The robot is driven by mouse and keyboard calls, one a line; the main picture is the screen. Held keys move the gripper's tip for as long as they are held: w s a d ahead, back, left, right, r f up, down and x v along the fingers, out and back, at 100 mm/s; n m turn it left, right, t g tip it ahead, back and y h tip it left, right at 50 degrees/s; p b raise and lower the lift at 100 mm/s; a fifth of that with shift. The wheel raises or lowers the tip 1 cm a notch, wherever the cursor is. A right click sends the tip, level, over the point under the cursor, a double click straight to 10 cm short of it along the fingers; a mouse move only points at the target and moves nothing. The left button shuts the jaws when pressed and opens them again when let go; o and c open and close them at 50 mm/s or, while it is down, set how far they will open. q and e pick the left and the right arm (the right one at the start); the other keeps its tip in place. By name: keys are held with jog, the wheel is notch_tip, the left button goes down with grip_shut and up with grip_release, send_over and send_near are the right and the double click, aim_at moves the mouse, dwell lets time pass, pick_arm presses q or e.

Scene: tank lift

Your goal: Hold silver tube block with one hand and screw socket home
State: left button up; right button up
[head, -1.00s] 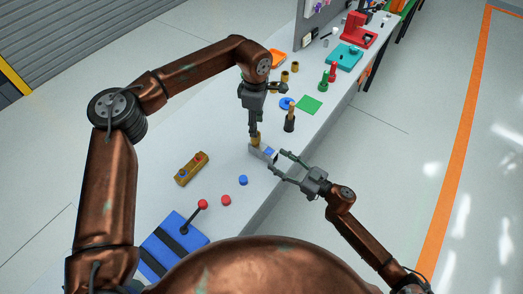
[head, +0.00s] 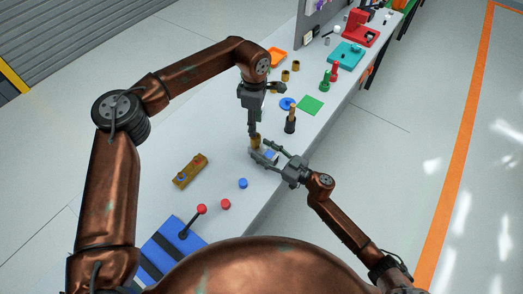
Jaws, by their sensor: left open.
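The silver tube block (head: 271,155), with a blue patch on it, lies near the table's right edge and is partly hidden by my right gripper's fingers. A brass-coloured socket (head: 256,142) stands upright at the block's far left end. My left gripper (head: 253,133) points straight down just above the socket; its jaws are open, and whether they touch the socket is too small to tell. My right gripper (head: 259,149) reaches in from the right with one finger on each side of the block. I cannot tell whether the fingers press on it.
The white table (head: 225,160) also holds a brass-coloured bar (head: 190,171), blue (head: 243,183) and red (head: 226,204) caps, and a blue box with a red-knobbed lever (head: 202,209). A black-based post (head: 290,122) and a green square (head: 311,105) lie beyond the block.

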jog(key=shift+a+r, duration=0.1)
jog(key=c, duration=0.3)
jog(key=shift+s+r, duration=0.25)
jog(key=shift+s, duration=0.25)
jog(key=c, duration=0.5)
jog(key=shift+w+f, duration=0.25)
jog(key=shift+w, duration=0.1)
jog(key=c, duration=0.3)
jog(key=shift+s, duration=0.15)
grip_shut()
